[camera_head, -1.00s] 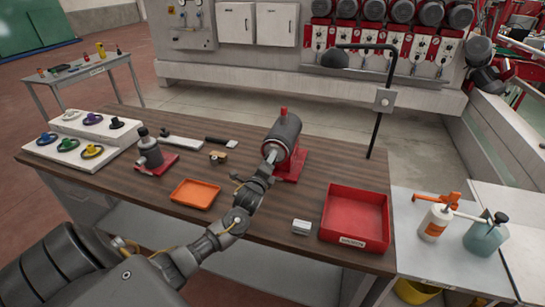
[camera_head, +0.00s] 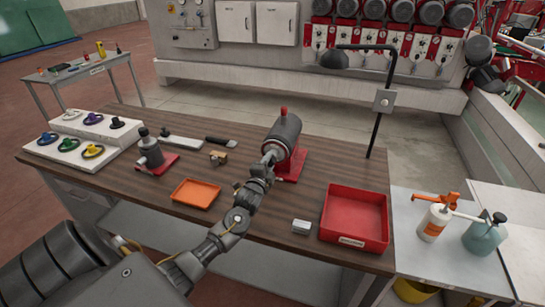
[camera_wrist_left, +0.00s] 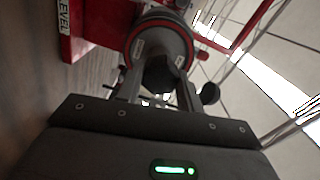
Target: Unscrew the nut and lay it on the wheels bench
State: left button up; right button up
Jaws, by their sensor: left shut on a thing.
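A grey cylindrical spindle unit (camera_head: 284,136) with a red top knob stands on a red base on the wooden bench (camera_head: 255,211). It also shows in the left wrist view (camera_wrist_left: 160,40). My left gripper (camera_head: 271,155) is at the spindle's near end. In the left wrist view its two fingers (camera_wrist_left: 158,88) close around a dark nut (camera_wrist_left: 160,74) at the spindle's end face. The nut is mostly hidden by the gripper in the head view; I cannot tell how far it is threaded. My right gripper is not in view.
An orange tray (camera_head: 195,194) and a red bin (camera_head: 355,217) lie on the bench. A white rack (camera_head: 80,139) with coloured wheels is at the left. A small grey block (camera_head: 301,227) is near the front edge. A black bent pole (camera_head: 378,110) rises behind.

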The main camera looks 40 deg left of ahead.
pick_arm(q)
jog(key=n+p, duration=0.2)
jog(key=n, duration=1.9)
jog(key=o, duration=1)
jog(key=shift+c, duration=0.2)
